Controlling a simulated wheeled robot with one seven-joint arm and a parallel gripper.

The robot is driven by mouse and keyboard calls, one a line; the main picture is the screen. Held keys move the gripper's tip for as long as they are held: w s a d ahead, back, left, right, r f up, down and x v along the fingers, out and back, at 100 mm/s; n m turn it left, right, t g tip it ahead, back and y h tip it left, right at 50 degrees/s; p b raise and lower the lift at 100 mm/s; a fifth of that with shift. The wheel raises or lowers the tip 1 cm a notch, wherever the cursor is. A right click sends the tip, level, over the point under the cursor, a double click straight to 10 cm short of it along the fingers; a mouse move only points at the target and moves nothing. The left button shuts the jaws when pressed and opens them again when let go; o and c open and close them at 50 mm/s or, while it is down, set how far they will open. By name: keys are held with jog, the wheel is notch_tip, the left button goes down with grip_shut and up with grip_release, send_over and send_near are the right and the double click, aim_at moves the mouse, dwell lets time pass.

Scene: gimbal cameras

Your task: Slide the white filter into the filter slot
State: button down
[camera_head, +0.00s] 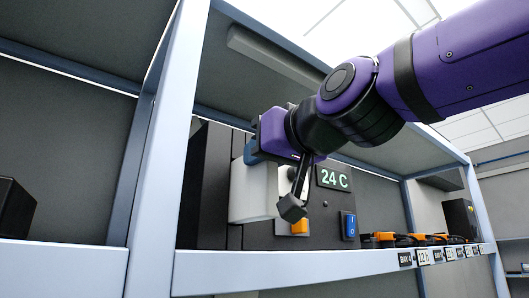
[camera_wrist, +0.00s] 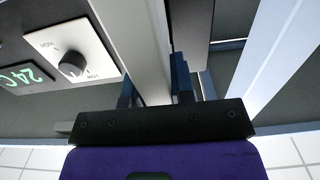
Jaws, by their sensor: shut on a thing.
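The white filter (camera_head: 250,192) is a pale upright block in front of the dark machine (camera_head: 325,225) on the shelf. In the wrist view the filter (camera_wrist: 147,45) runs up and away between the two blue fingers of my gripper (camera_wrist: 154,88). My gripper (camera_head: 252,155) is shut on the filter near its upper part in the head view. I cannot make out the filter slot; the filter and my arm cover part of the machine's front. I cannot tell whether the filter's far end is inside the machine.
The machine has a "24 C" display (camera_head: 333,179), a knob on a white plate (camera_wrist: 75,60), a blue switch (camera_head: 348,226) and an orange part (camera_head: 299,227). A pale shelf post (camera_head: 160,150) stands left. Orange and black items (camera_head: 410,238) lie along the shelf to the right.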

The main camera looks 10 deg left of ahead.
jog(key=shift+x, duration=2.55)
jog(key=c, duration=0.9)
grip_release()
jog(key=v, duration=1)
jog(key=shift+s+d, duration=0.25)
jog(key=shift+d, duration=0.05)
jog(key=shift+c, duration=0.2)
